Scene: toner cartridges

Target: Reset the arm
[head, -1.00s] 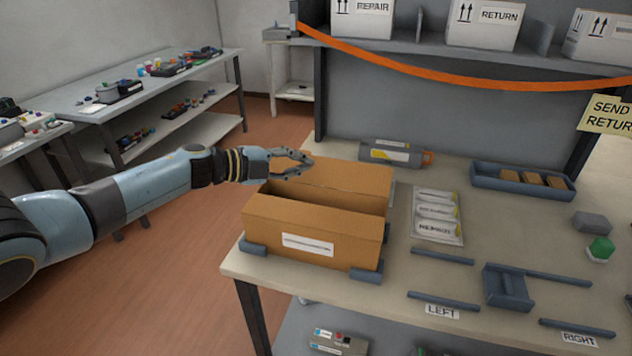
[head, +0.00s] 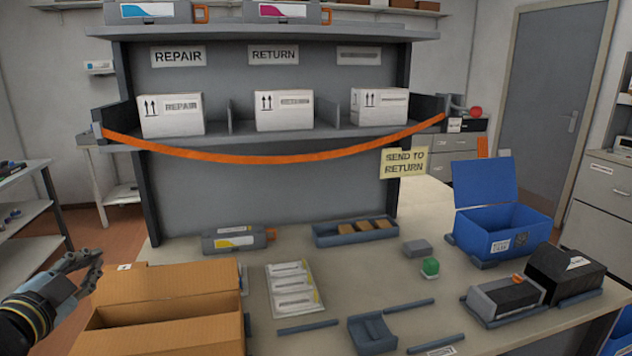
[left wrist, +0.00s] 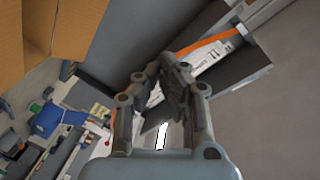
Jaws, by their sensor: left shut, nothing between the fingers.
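My left gripper (head: 88,267) is at the lower left of the head view, above and beside the left edge of the open cardboard box (head: 165,337). Its fingers are shut with nothing between them. In the left wrist view the shut fingers (left wrist: 172,85) point toward the shelf unit, with the cardboard box (left wrist: 48,35) at the upper left. My right gripper is in neither view.
A toner cartridge (head: 238,240) lies behind the box, and a label sheet (head: 292,289) beside it. A blue bin (head: 500,233) and a black cartridge (head: 565,271) stand at the right. An orange strap (head: 270,159) hangs across the shelf (head: 225,140) with white cartons.

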